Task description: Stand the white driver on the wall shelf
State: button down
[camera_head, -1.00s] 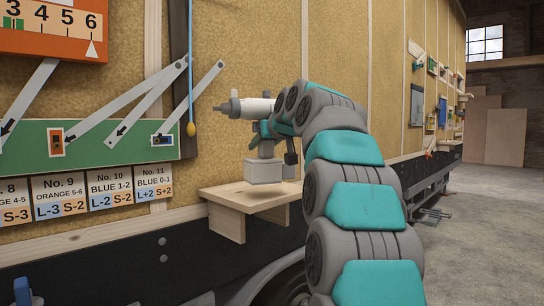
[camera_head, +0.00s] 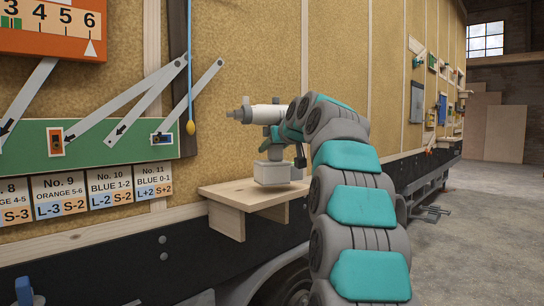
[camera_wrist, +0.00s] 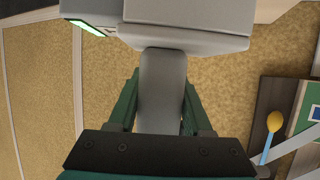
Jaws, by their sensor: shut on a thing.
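The white driver (camera_head: 263,114) is upright, with its grey nose pointing left and its boxy base (camera_head: 271,173) at the bottom. My gripper (camera_head: 274,138) comes from the right and is shut on the driver's handle. In the wrist view, the handle (camera_wrist: 161,88) lies between the two dark green fingers (camera_wrist: 160,105). The wall shelf (camera_head: 232,193) is a pale wooden board on brackets. The driver's base is over the shelf top, very close to it or touching; I cannot tell which. My arm hides the shelf's right end.
A green lever board (camera_head: 100,143) with grey levers is on the wall to the left. A blue cord with a yellow knob (camera_head: 190,128) hangs left of the driver. The shelf top left of the base is bare.

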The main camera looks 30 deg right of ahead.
jog(key=shift+f, duration=0.95)
jog(key=shift+c, duration=1.6)
grip_release()
jog(key=shift+f, duration=0.15)
jog(key=o, duration=0.3)
jog(key=shift+s, duration=0.1)
jog(key=b+v, duration=0.2)
jog(key=v, duration=1)
jog(key=shift+d, duration=0.1)
